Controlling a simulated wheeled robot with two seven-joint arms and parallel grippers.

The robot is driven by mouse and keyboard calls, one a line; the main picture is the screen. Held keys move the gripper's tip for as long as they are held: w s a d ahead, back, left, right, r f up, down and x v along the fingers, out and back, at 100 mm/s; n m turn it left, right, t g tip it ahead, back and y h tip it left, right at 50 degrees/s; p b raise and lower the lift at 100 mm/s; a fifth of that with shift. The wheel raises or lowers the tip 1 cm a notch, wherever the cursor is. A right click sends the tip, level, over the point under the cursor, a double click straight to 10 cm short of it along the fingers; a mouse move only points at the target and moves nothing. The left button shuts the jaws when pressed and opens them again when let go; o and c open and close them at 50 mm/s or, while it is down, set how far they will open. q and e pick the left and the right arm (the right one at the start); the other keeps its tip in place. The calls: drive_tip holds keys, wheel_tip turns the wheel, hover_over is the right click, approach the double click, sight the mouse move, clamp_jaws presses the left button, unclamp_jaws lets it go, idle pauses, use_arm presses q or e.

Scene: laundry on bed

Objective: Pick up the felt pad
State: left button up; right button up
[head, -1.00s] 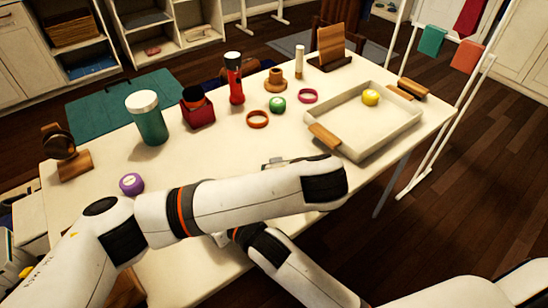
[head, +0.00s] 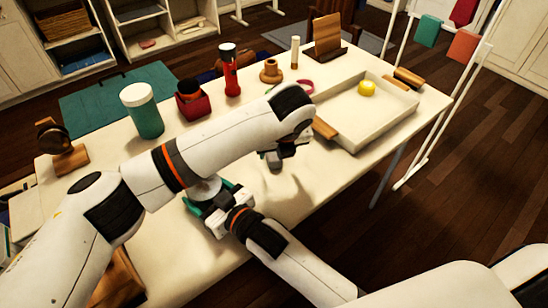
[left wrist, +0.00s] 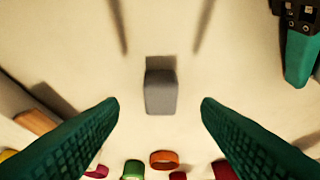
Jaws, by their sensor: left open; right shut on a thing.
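The felt pad (left wrist: 160,94) appears to be the small grey block on the pale tabletop in the left wrist view. It lies between and beyond the two teal fingers of my left gripper (left wrist: 160,115), which is open with clear gaps on both sides. In the head view my left gripper (head: 276,162) is low over the table, left of the tray, largely hidden by its own arm. My right gripper (head: 208,206) is near the table's front edge, shut on a pale thing (head: 204,188) that is mostly hidden.
The tray (head: 358,146) holds a yellow round thing (head: 367,88). A teal jar (head: 143,112), a red box (head: 194,106) and a red torch-like thing (head: 231,72) stand behind my left arm. An orange ring (left wrist: 164,159) shows in the left wrist view.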

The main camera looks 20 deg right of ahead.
sight(275, 156)
use_arm(q)
drive_tip(key=x, duration=0.5)
drive_tip(key=shift+f, duration=0.1)
drive_tip(key=shift+c, duration=0.4)
drive_tip(key=c, duration=1)
wheel_tip(275, 156, up, 10)
drive_tip(key=shift+r, duration=0.1)
drive_tip(key=shift+c, duration=0.2)
